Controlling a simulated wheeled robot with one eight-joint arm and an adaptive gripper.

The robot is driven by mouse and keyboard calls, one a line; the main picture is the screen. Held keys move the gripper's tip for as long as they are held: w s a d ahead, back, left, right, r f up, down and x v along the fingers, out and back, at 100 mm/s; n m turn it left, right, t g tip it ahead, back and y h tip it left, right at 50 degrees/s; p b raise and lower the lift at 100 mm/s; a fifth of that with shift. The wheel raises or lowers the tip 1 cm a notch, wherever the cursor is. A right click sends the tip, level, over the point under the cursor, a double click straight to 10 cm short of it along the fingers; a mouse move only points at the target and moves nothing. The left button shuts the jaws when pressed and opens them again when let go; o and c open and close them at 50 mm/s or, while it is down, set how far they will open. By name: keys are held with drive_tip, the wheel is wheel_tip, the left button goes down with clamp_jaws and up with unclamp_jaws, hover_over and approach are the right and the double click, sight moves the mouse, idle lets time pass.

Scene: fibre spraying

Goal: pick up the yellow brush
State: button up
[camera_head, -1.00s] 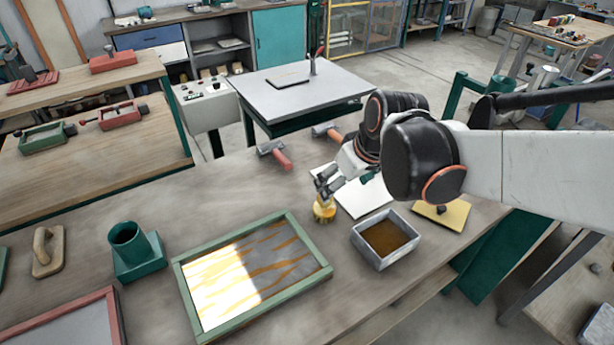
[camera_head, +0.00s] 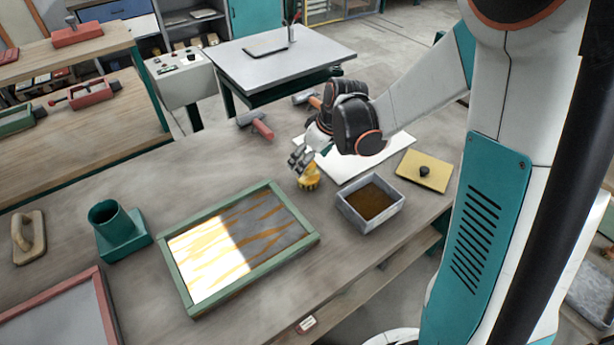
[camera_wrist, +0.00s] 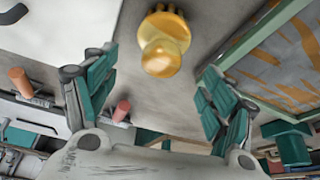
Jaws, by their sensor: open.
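The yellow brush (camera_head: 309,180) stands on the workbench just right of the green-framed screen's far corner. In the wrist view the brush (camera_wrist: 163,45) is a rounded yellow body with a knobbed ring, between and beyond the fingertips. My gripper (camera_head: 302,160) is directly above the brush in the head view, its fingers hiding the brush's top. In the wrist view my gripper (camera_wrist: 160,62) is open, with teal-padded fingers apart on either side and clear space beside the brush.
The green-framed screen (camera_head: 173,268) lies left of the brush. A grey metal tray (camera_head: 367,222) with brown contents is to the right, near a yellow board (camera_head: 438,176). A white sheet (camera_head: 345,180) and a red-handled roller (camera_head: 262,130) lie behind.

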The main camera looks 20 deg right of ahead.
drive_tip(key=b+x, duration=0.2)
drive_tip(key=x, duration=0.6)
drive_tip(key=shift+s+d+f+b, duration=0.1)
drive_tip(key=shift+s+b, duration=0.05)
drive_tip(key=shift+b, duration=0.25)
drive_tip(key=c, duration=1.3)
wheel_tip(320, 180, up, 20)
drive_tip(key=p, duration=0.6)
drive_tip(key=o, duration=0.7)
drive_tip(key=shift+c, duration=0.2)
drive_tip(key=c, duration=0.4)
